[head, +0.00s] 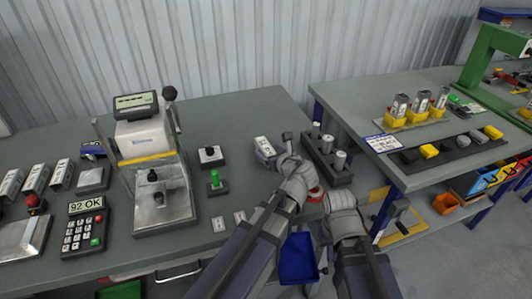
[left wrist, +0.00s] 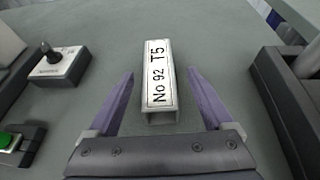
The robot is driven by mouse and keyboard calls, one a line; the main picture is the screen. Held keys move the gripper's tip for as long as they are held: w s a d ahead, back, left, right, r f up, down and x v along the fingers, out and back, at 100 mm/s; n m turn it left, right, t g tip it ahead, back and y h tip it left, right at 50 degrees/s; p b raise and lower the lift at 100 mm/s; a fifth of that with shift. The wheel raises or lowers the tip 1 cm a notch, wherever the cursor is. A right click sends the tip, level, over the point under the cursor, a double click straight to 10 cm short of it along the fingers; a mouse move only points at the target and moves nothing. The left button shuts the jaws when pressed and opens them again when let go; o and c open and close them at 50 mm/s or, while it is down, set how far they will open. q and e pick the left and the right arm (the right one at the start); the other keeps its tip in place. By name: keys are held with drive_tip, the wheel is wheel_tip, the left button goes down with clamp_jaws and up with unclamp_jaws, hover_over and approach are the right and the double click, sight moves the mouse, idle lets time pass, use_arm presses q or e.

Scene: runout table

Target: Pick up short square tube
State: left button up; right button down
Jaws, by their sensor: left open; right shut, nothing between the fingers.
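The short square tube (left wrist: 158,75), with a white label reading "No 92 T5", lies flat on the grey bench. Its open square end faces my left wrist camera. My left gripper (left wrist: 160,85) is open, with one purple finger on each side of the tube and a gap to it on both sides. In the head view the tube (head: 264,146) lies just left of my left gripper (head: 284,144), which hides part of it. My right gripper (head: 322,268) hangs low beside the bench, away from the tube; its fingers are small and partly hidden.
A dark block with round posts (head: 327,158) stands close right of the tube. A black-knobbed box (head: 210,155) and a green-button box (head: 217,183) stand to its left, near a press-like fixture (head: 157,165). More labelled tubes (head: 37,177) lie far left.

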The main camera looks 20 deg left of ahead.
sight(264, 147)
use_arm(q)
drive_tip(key=b+x, duration=0.1)
drive_tip(key=x, duration=0.4)
drive_tip(key=shift+r, duration=0.1)
drive_tip(key=shift+r, duration=0.1)
clamp_jaws()
idle(0.4)
